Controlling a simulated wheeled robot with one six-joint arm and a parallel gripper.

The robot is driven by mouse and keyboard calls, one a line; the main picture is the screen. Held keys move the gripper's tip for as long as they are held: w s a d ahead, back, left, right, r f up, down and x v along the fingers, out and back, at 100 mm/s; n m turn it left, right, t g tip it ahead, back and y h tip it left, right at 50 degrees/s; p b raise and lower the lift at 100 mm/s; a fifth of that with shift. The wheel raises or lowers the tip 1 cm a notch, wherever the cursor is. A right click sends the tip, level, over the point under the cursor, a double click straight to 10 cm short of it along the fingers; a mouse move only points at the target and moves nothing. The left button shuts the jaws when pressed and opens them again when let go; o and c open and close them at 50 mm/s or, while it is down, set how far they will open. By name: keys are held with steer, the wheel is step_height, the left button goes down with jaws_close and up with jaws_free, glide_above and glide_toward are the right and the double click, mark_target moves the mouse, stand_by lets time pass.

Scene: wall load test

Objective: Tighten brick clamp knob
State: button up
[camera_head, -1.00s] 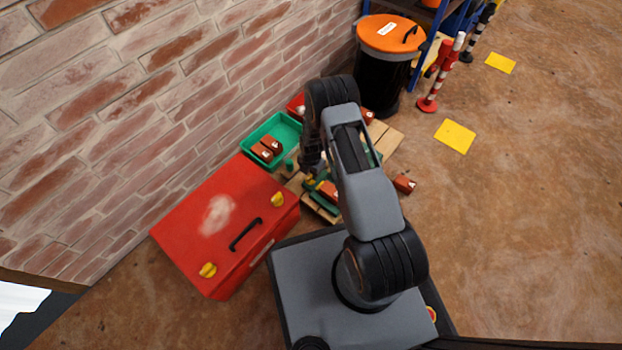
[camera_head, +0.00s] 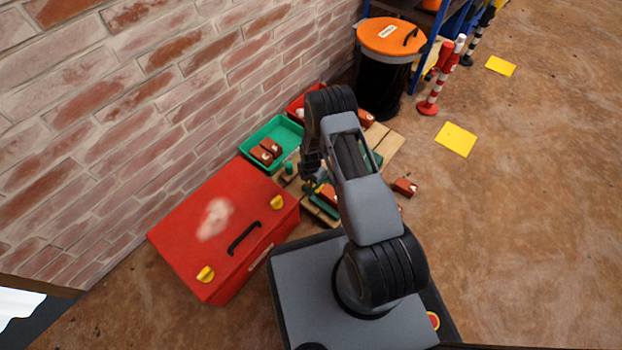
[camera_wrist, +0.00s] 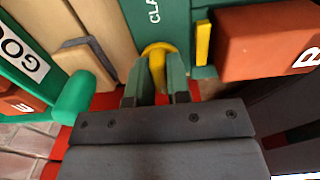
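The green clamp (camera_wrist: 180,35), with white lettering cut off as "CLA", lies in front of my gripper in the wrist view. Its yellow knob (camera_wrist: 157,62) stands between the two dark fingers of my gripper (camera_wrist: 160,82). Yellow fills most of the narrow gap, but whether the fingers press on it cannot be seen. In the head view my gripper (camera_head: 313,178) is low over the wooden boards by the wall, and the arm hides part of the clamp.
A red toolbox (camera_head: 205,215) stands left of my arm. A green tray (camera_head: 285,130) with bricks lies beyond it, along the brick wall. A black bin with an orange lid (camera_head: 385,37) stands behind. A loose brick (camera_head: 404,187) lies right; the floor farther right is mostly clear.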

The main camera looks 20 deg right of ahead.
jaws_close()
steer(key=shift+m, duration=0.3)
steer(key=m, duration=0.3)
steer(key=shift+s+m, duration=0.1)
steer(key=shift+m, duration=0.3)
steer(key=m, duration=0.4)
steer(key=shift+s+m, duration=0.1)
steer(key=shift+m, duration=0.2)
steer(key=m, duration=0.4)
steer(key=shift+s, duration=0.1)
steer(key=shift+s+m, duration=0.1)
steer(key=shift+m, duration=2.3)
